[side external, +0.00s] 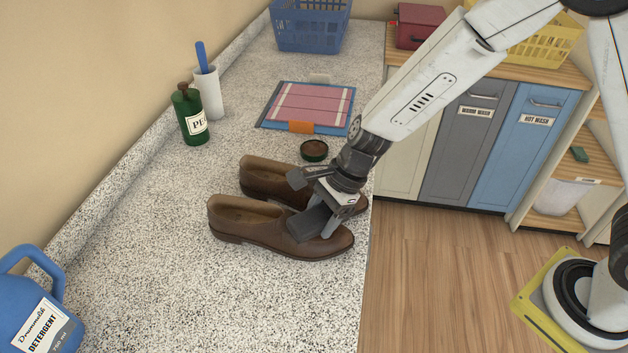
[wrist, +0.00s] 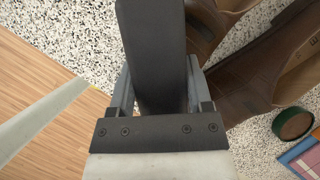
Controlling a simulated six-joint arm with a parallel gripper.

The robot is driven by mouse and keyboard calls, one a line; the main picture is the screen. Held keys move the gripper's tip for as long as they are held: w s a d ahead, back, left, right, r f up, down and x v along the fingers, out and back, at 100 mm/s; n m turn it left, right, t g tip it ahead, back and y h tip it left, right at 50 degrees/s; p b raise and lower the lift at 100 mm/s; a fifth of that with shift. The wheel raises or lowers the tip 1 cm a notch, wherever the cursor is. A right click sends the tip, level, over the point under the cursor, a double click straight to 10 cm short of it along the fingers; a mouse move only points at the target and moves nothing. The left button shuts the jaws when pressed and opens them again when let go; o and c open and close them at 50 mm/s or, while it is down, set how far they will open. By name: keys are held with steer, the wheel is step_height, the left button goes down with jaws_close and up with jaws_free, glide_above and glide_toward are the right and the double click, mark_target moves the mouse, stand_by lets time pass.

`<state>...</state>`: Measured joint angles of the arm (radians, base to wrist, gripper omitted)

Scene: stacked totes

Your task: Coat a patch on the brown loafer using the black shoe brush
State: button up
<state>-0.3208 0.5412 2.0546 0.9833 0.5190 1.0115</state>
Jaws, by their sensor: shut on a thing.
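Two brown loafers stand side by side on the speckled counter, the near one (side external: 245,222) and the far one (side external: 262,178), toes pointing right. My gripper (side external: 325,208) is over the toe end of the near loafer, shut on the black shoe brush (side external: 312,224). In the wrist view the brush (wrist: 152,45) runs up from between the fingers and hides part of the near loafer (wrist: 205,25). The far loafer (wrist: 245,85) lies to its right. The brush looks low at the near toe; I cannot tell whether it touches. Its bristles are hidden.
An open tin of brown polish (side external: 314,150) stands behind the loafers. A pink and blue board (side external: 312,105), green bottle (side external: 190,118), white holder (side external: 208,95) and blue basket (side external: 308,28) are farther back. A detergent jug (side external: 40,310) is front left. The counter edge is just right of the toes.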

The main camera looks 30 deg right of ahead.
steer(key=shift+w+a+r, duration=0.1)
steer(key=shift+w+a, duration=0.9)
steer(key=shift+a, duration=0.05)
steer(key=shift+d, duration=0.1)
steer(key=shift+w+d, duration=0.2)
steer(key=shift+w, duration=0.05)
steer(key=shift+d, duration=0.1)
steer(key=shift+s+d, duration=1.25)
steer(key=shift+s, duration=0.05)
steer(key=shift+s+d+f, duration=0.1)
steer(key=shift+d+f, duration=0.05)
steer(key=shift+f, duration=0.05)
steer(key=shift+s+d+f, duration=0.15)
steer(key=shift+s+d, duration=0.45)
steer(key=shift+s+d+f, duration=0.15)
steer(key=shift+s+d, duration=0.45)
